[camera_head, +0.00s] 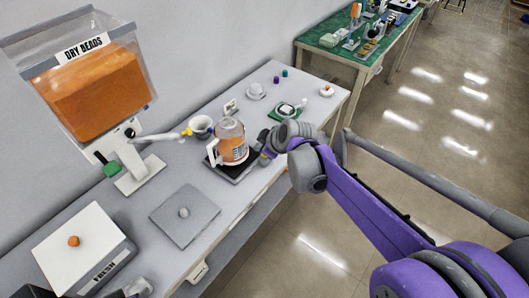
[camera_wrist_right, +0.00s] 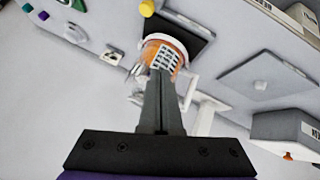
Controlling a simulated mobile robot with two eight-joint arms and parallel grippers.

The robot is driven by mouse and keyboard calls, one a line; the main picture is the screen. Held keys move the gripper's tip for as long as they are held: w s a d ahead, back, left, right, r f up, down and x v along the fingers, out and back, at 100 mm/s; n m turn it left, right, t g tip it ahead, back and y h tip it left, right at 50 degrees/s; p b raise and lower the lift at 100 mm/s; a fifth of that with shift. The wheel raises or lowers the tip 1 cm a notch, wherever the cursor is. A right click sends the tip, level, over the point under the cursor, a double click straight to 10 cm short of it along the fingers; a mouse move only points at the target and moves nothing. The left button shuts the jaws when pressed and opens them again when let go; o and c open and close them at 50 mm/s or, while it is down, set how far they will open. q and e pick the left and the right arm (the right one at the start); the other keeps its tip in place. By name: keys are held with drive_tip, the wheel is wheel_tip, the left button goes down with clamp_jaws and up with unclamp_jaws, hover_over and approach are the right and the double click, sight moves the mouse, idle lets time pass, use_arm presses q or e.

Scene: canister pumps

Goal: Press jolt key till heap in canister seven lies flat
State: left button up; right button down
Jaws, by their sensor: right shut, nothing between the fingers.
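A clear canister (camera_head: 232,146) with a white handle and orange beads stands upright on a black pad (camera_head: 227,173). A pale label is on its side; I cannot read a number, nor tell whether the beads' top is heaped or flat. The canister also shows in the right wrist view (camera_wrist_right: 170,43), partly behind the fingers. A round yellow piece (camera_wrist_right: 147,8), possibly the jolt key, sits beside the pad there. My right gripper (camera_head: 263,151) is close to the canister's right side in the head view. Its fingers (camera_wrist_right: 161,76) are shut and empty. I cannot make out my left gripper.
A hopper marked DRY BEADS (camera_head: 95,85) stands at the left. A white cup (camera_head: 201,126), a grey plate with a knob (camera_head: 184,214) and a white-topped box (camera_head: 84,245) are on the counter. A green tray (camera_head: 286,112) lies beyond my right gripper.

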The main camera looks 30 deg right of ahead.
drive_tip(key=w+d+n+t, duration=0.1)
drive_tip(key=w+d+n, duration=0.1)
drive_tip(key=w+d, duration=0.4)
drive_tip(key=shift+f, duration=0.3)
drive_tip(key=shift+f, duration=0.15)
wheel_tip(320, 180, down, 8)
drive_tip(key=b, duration=0.5)
drive_tip(key=shift+s+b, duration=0.1)
drive_tip(key=shift+b, duration=0.2)
drive_tip(key=shift+f, duration=0.3)
idle(1.1)
drive_tip(key=shift+f+b, duration=0.4)
drive_tip(key=shift+b, duration=0.05)
